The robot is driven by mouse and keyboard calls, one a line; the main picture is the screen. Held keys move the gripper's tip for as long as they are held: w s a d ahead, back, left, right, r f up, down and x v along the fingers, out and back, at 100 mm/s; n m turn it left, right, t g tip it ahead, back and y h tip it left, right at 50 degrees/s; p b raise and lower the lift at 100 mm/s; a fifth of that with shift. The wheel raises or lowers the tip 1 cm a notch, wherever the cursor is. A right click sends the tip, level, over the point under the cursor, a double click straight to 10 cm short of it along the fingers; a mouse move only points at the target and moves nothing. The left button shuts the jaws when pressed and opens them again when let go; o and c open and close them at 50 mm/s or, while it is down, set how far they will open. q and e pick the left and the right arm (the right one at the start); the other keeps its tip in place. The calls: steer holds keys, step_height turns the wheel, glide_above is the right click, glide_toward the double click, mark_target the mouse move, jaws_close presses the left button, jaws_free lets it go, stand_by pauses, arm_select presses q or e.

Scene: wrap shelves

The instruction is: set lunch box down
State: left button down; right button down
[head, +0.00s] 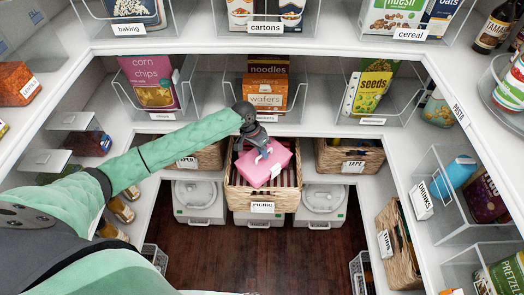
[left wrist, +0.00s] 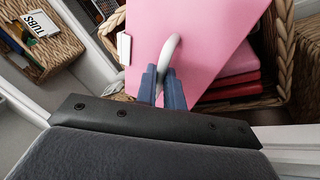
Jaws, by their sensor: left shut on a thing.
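The pink lunch box (head: 270,169) is tilted over the wicker basket labelled PICNIC (head: 240,199) in the head view. My left gripper (head: 262,150) is shut on the box's pale handle. In the left wrist view the gripper tips (left wrist: 163,84) close around the white handle (left wrist: 171,48), and the pink box (left wrist: 210,30) fills the upper middle. The basket's braided rim (left wrist: 284,45) shows to its right. Whether the box touches the basket is not clear. My right gripper is in neither view.
Red folded-looking items (left wrist: 237,76) lie in the basket beside the box. A TAPE basket (head: 335,160) stands to the right and a PAPER-type basket (head: 210,158) to the left. A TUBS basket (head: 394,262) is at the lower right. Shelves hem the arm in.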

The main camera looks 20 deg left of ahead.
arm_select(q)
steer(key=shift+f, duration=0.2)
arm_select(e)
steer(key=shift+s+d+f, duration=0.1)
arm_select(q)
steer(key=c, duration=1.5)
jaws_free()
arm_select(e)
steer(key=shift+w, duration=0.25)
